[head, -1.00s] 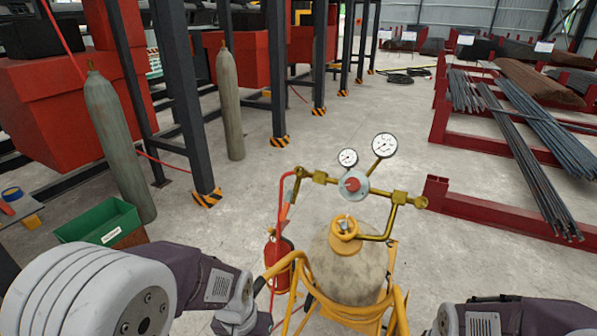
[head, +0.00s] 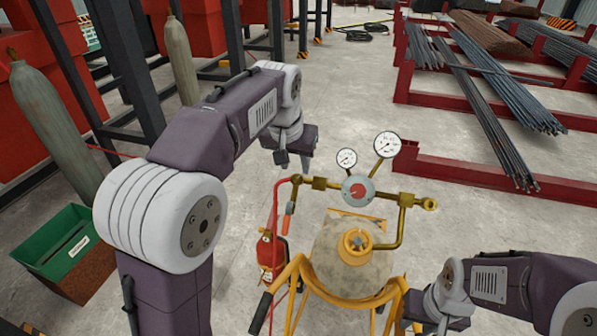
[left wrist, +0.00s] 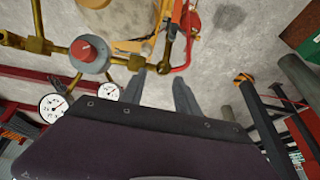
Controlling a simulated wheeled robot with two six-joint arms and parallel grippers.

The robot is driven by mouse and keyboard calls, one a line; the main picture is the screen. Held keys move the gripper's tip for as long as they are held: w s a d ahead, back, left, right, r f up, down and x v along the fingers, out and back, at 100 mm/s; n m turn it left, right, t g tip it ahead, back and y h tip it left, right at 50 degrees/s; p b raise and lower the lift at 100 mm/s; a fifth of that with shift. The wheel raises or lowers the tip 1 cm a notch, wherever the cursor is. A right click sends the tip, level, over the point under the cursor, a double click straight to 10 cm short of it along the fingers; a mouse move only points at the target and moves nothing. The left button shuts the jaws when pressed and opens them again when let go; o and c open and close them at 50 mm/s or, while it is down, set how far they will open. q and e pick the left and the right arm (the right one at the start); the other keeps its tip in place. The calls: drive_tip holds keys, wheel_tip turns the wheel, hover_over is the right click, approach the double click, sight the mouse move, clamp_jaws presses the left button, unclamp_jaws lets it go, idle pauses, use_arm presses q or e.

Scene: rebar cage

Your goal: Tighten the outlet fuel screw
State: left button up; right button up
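A brass regulator with a red centre knob (head: 357,190) stands above a tan gas cylinder (head: 350,262); it also shows in the left wrist view (left wrist: 88,50). Its left end has a brass outlet fitting (head: 297,180) where a red hose (head: 276,215) joins. I cannot tell which part is the outlet fuel screw. My left gripper (head: 293,162) is above and slightly left of that fitting, apart from it. In the left wrist view its fingers (left wrist: 161,88) are spread and empty. My right gripper (head: 416,312) is low beside the cart's yellow frame, its fingers unclear.
Two gauges, a small one (head: 346,158) and a larger one (head: 387,145), rise from the regulator. A yellow cart frame (head: 296,268) surrounds the cylinder. A green bin (head: 55,240) stands left. Red racks with rebar (head: 490,110) are at the right. Floor behind the regulator is clear.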

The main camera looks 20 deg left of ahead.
sight(296, 179)
use_arm(q)
drive_tip(key=x, duration=0.2)
drive_tip(key=a+x, duration=0.1)
drive_tip(key=x, duration=0.2)
drive_tip(key=w+p+x, duration=0.1)
drive_tip(key=x, duration=0.2)
drive_tip(key=shift+w+a+r, duration=0.1)
drive_tip(key=shift+a+r, duration=0.05)
drive_tip(key=shift+a, duration=0.1)
drive_tip(key=shift+f, duration=0.3)
drive_tip(key=shift+s+d, duration=0.25)
drive_tip(key=shift+d, duration=0.15)
drive_tip(key=shift+w+a+f, duration=0.15)
drive_tip(key=shift+w, duration=0.05)
drive_tip(key=c, duration=0.7)
clamp_jaws()
